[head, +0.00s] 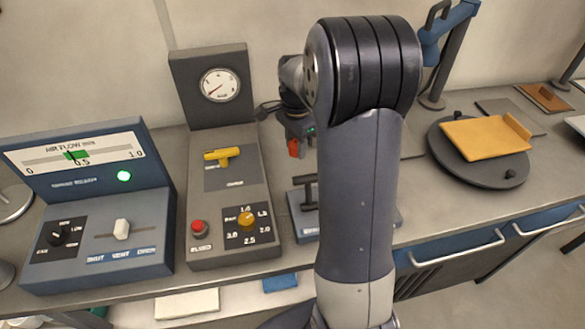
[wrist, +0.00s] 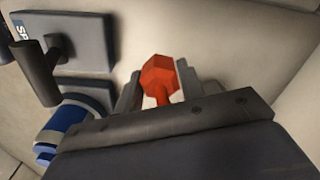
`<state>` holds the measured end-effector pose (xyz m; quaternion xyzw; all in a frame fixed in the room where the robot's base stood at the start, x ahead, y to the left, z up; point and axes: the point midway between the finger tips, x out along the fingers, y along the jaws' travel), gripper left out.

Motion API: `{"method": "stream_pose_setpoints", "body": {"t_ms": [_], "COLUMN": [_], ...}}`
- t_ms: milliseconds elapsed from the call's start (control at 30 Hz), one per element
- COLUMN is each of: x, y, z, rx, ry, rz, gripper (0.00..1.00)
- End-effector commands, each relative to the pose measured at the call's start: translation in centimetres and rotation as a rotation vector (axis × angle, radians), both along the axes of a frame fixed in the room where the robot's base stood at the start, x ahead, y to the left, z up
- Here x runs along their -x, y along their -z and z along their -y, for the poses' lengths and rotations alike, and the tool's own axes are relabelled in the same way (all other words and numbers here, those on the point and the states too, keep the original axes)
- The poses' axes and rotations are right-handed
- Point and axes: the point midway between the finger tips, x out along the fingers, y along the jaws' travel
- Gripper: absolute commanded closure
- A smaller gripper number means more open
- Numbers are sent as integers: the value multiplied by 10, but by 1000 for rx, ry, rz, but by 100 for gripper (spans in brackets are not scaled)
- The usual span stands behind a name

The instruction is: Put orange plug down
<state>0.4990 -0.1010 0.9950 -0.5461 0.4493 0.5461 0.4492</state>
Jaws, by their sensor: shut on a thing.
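The orange plug (wrist: 160,74) is between the two fingers of my gripper (wrist: 159,88) in the wrist view. Its wide faceted head sticks out past the fingers and its narrow stem lies between them. In the head view the plug (head: 293,148) shows as a small red-orange piece under my gripper (head: 298,132), above the bench behind the lever block. My arm hides part of the bench there. The plug looks held clear of the bench, but I cannot tell its exact height.
A lever block (head: 306,205) stands below the gripper; it also shows in the wrist view (wrist: 88,42). A gauge panel (head: 235,190) and an airflow panel (head: 90,205) stand left. A dark turntable (head: 445,150) bears a yellow bracket (head: 487,138) at right.

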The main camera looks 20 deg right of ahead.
Motion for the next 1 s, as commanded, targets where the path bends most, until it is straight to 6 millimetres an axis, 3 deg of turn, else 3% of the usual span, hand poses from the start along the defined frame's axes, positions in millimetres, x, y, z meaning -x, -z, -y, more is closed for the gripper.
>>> {"method": "stream_pose_setpoints", "body": {"t_ms": [100,500,1000], "x": [0,0,-1], "y": [21,66,76], "z": [0,0,0], "rx": [-1,-1,0], "ry": [1,1,1], "rz": [-3,-2,0], "gripper": [99,99,99]}}
